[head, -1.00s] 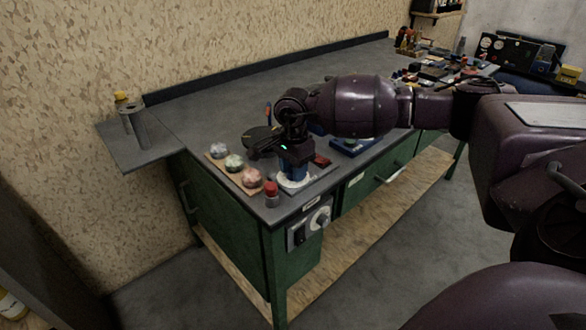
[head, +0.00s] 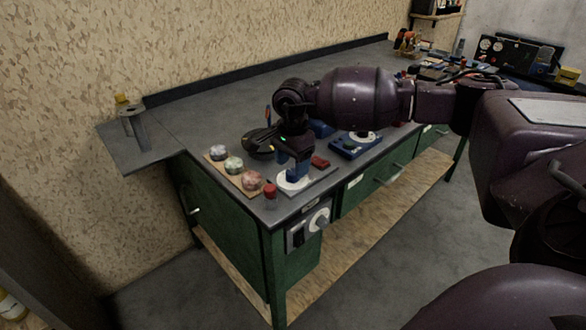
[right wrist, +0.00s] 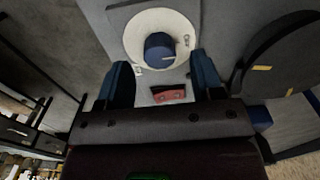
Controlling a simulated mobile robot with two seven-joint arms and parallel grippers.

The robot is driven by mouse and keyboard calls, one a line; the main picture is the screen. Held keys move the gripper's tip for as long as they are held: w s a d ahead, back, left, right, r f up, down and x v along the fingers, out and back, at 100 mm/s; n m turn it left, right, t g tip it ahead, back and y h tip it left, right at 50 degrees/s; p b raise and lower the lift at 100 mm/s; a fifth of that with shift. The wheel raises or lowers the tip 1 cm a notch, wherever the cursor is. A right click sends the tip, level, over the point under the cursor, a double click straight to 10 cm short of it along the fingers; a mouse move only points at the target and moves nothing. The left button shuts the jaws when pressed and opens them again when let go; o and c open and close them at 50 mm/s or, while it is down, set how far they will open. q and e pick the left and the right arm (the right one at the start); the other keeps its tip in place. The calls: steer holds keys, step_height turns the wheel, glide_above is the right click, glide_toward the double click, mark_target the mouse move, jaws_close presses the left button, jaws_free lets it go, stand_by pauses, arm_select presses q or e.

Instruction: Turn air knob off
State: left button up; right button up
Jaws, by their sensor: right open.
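A dark blue knob (right wrist: 160,48) sits in the middle of a white round dial (right wrist: 134,42) on a grey plate in the right wrist view. In the head view the same white dial (head: 291,184) lies on the bench top near its front corner, partly hidden by my right gripper (head: 296,174). In the right wrist view my right gripper (right wrist: 161,62) is open, with one blue finger to each side below the knob. Nothing is between the fingers. I cannot tell the knob's exact setting. My left gripper is not in view.
A red block (head: 319,162) lies beside the dial, and a blue box (head: 350,147) stands further right. The bench's back middle is clear.

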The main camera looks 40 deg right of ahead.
mark_target(292, 171)
step_height(292, 171, up, 8)
steer(key=shift+r+p, duration=0.15)
steer(key=shift+p, duration=0.2)
stand_by(0.5)
